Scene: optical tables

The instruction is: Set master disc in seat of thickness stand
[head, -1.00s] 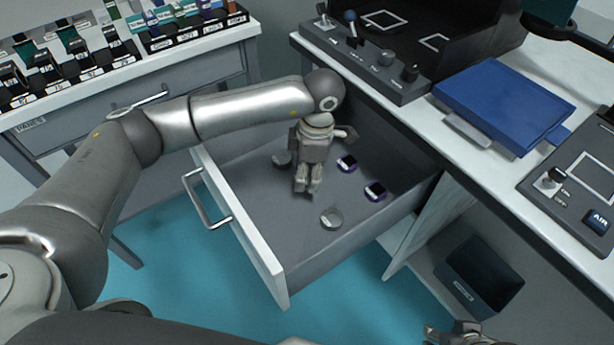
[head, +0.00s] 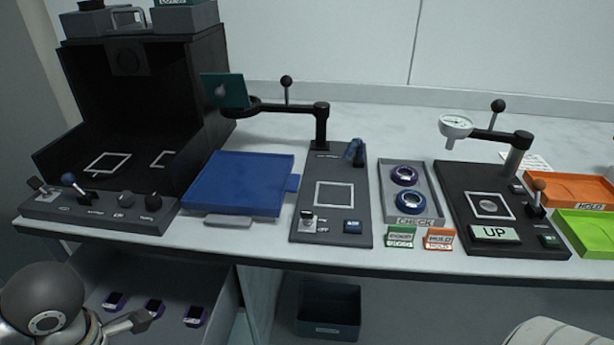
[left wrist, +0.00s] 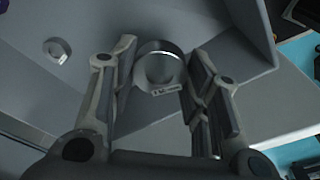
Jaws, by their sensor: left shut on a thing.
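In the left wrist view a grey metal disc with a small label tab (left wrist: 162,72) sits between the fingers of my left gripper (left wrist: 161,85), which is shut on it above the drawer floor. I cannot read the label. The thickness stand (head: 455,210) is on the bench at right, with a dial gauge (head: 456,126) on an arm, a white-framed seat (head: 490,206) with a round grey centre, and an "UP" display. My right gripper is not in view.
A second grey disc (left wrist: 57,52) lies in the drawer, and purple-ringed pieces (head: 195,316) show there too. On the bench are a CHECK tray (head: 432,200) with two ringed pieces, a blue tray (head: 238,182), another gauge stand (head: 306,232), and orange (head: 570,188) and green (head: 590,228) trays.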

